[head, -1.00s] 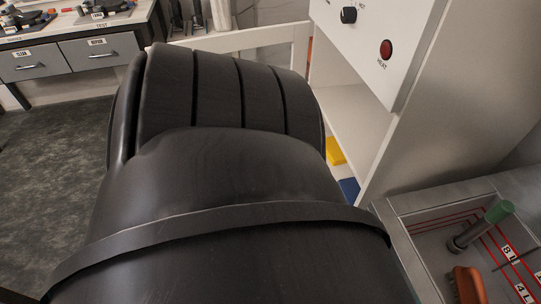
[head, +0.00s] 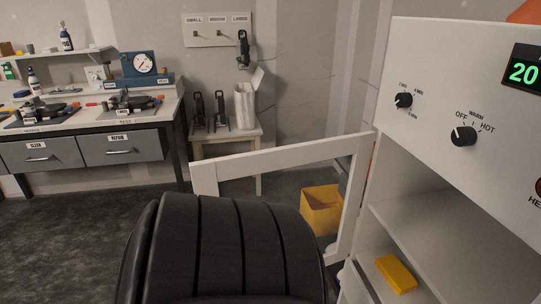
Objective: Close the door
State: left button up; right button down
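The door (head: 280,155) is a white frame around an open or clear middle. It stands open, swung out to the left from the white cabinet (head: 440,85). Its right post meets the cabinet's left front edge, and its left post is at the far left end. The cabinet's lower compartment is exposed. A large black ribbed part of my own arm fills the lower middle and hides the door's lower left part; whether it touches the door cannot be told. Neither gripper is in view.
A yellow block (head: 396,273) lies inside the cabinet's lower compartment. A yellow bin (head: 322,210) shows through the door frame. A small table (head: 226,136) with black tools stands behind. A drawer bench (head: 120,149) is at left. Dark floor (head: 75,235) is clear at lower left.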

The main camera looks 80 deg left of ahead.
aim_at(205, 175)
jog(key=k+j, duration=0.15)
jog(key=j, duration=0.3)
jog(key=k+j, duration=0.2)
jog(key=j, duration=0.2)
jog(key=k+j, duration=0.15)
jog(key=j, duration=0.3)
jog(key=k+j, duration=0.2)
jog(key=j, duration=0.2)
jog(key=k+j, duration=0.15)
jog(key=j, duration=0.3)
jog(key=k+j, duration=0.15)
jog(key=j, duration=0.25)
jog(key=k+j, duration=0.2)
jog(key=j, duration=0.25)
jog(key=k+j, duration=0.15)
jog(key=j, duration=0.25)
jog(key=k, duration=0.55)
